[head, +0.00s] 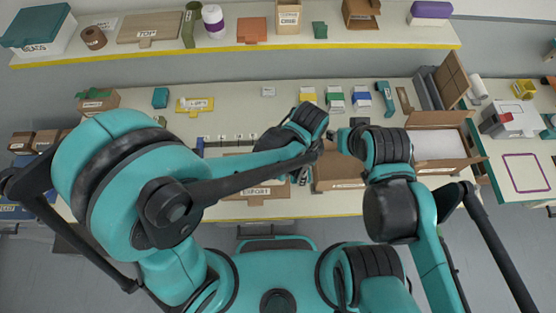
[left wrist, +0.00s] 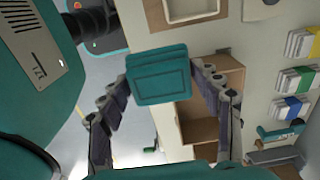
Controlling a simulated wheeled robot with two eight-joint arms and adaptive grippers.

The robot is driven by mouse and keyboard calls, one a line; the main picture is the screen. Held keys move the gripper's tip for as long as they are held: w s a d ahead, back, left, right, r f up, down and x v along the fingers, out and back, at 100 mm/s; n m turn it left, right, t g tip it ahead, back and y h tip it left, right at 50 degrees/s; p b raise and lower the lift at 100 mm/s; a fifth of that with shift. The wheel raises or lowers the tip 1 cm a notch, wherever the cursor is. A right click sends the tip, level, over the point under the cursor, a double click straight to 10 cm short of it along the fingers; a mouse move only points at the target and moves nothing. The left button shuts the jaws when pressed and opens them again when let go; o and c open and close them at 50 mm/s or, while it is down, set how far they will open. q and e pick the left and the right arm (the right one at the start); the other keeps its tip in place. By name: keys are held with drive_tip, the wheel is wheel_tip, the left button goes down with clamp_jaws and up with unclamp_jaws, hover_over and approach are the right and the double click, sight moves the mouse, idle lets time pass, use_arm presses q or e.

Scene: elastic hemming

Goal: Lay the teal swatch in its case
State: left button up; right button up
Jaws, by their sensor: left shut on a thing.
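The teal swatch (left wrist: 160,78) is a flat rounded square with a raised border, seen in the left wrist view. My left gripper (left wrist: 160,70) is shut on it, with a finger at each side edge. In the head view my left gripper (head: 303,177) is over the front of the table, and I cannot make out the swatch there. An open brown box (left wrist: 212,130) lies below and partly behind the swatch; it also shows in the head view (head: 343,168). I cannot tell if it is the case. My right gripper (head: 334,134) is small and partly hidden by its arm, fingers unclear.
Cards with yellow, green and blue bands (head: 335,98) lie towards the back of the table. A large open carton (head: 437,118) stands at the right. A labelled brown tray (head: 250,186) lies front centre under my left arm. A shelf (head: 250,45) runs along the back.

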use_arm(q)
drive_tip(key=w+a+f+b, duration=0.2)
drive_tip(key=f, duration=0.1)
drive_tip(key=w+a+f+b, duration=0.2)
drive_tip(key=w+a+f, duration=0.1)
drive_tip(key=f, duration=0.1)
drive_tip(key=w+a+f+b, duration=0.2)
drive_tip(key=a+f, duration=0.1)
drive_tip(key=f, duration=0.1)
drive_tip(key=shift+w+a+b, duration=0.15)
drive_tip(key=shift+w+b, duration=0.05)
drive_tip(key=shift+b, duration=0.2)
drive_tip(key=shift+r, duration=0.1)
drive_tip(key=shift+s, duration=0.1)
drive_tip(key=shift+f+b, duration=0.65)
drive_tip(key=o, duration=1.1)
drive_tip(key=shift+r, duration=0.1)
